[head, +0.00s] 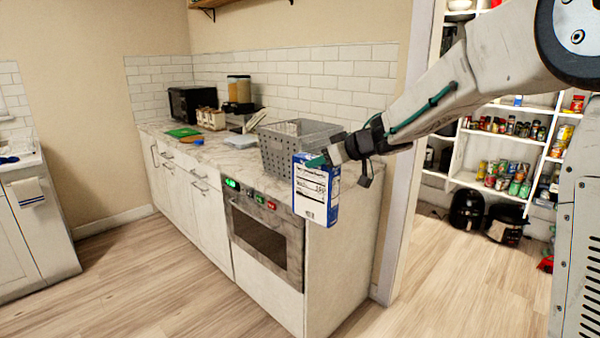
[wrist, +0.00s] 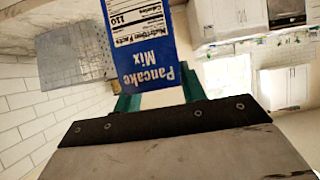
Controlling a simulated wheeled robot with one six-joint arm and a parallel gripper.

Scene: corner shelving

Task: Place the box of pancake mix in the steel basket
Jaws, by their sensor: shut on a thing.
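The box of pancake mix (head: 315,190) is blue and white and hangs upright in the head view, in front of the counter's near end. Its printed side also shows in the wrist view (wrist: 142,45), with the lettering upside down. My gripper (head: 318,160) is shut on the box near its top; its green fingers (wrist: 160,97) show on either side of the box in the wrist view. The steel basket (head: 275,148) is grey and perforated and stands on the counter just behind and left of the box. The box hides part of it. The basket also shows in the wrist view (wrist: 75,66).
The marble counter (head: 215,153) carries a green board (head: 183,132), jars (head: 239,90) and a black appliance (head: 190,103) farther back. An oven (head: 265,235) is below the counter. A doorway to pantry shelves (head: 500,137) is at the right. The floor in front is clear.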

